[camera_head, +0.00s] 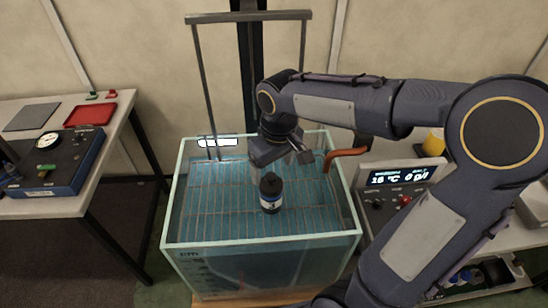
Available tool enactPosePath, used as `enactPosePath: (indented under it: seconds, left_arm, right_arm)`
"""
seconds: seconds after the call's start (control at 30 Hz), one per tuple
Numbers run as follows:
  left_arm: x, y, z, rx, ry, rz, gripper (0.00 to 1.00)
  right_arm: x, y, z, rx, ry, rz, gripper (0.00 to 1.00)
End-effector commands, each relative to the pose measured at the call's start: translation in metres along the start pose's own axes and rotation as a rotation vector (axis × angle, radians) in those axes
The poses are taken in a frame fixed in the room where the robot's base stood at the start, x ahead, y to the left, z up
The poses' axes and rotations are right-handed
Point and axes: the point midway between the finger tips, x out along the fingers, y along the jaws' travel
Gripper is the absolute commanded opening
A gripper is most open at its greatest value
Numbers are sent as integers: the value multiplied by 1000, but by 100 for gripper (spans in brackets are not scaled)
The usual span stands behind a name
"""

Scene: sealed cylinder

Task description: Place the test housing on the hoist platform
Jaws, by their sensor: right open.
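The test housing (270,194) is a small black cylinder with a pale label band. It stands upright on the wire-grid hoist platform (215,205) inside the glass tank, a little right of the grid's middle. My right gripper (281,158) is open and empty, just above and slightly behind the housing's top. A small gap seems to lie between them, but I cannot tell the depth exactly. The hoist frame's two uprights and crossbar (250,16) rise behind the tank. My left gripper is out of view.
The glass tank (168,215) has blue water and a raised rim around the platform. An orange-brown pipe (345,153) hooks over its right rim. A control box with a lit display (398,177) stands at right. The left table holds a gauge box (60,165) and a red tray (90,114).

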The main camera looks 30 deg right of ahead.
Motion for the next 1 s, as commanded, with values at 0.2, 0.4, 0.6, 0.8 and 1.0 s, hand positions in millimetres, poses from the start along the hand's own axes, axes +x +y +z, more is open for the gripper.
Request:
enactPosePath:
  seconds: [0.2, 0.4, 0.6, 0.8, 1.0]
  left_arm:
    - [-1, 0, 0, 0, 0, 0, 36]
    - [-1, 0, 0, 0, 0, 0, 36]
    - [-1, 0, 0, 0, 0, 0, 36]
    - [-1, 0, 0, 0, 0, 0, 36]
    - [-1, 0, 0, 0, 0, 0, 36]
  right_arm:
    - [-24, 0, 1, 1, 2, -1, 77]
    - [-36, -6, 36, 56, 69, -62, 77]
    - [-38, -30, 99, 171, 216, -188, 77]
    - [-28, -54, 137, 265, 337, -283, 77]
    - [-22, -63, 148, 299, 379, -316, 77]
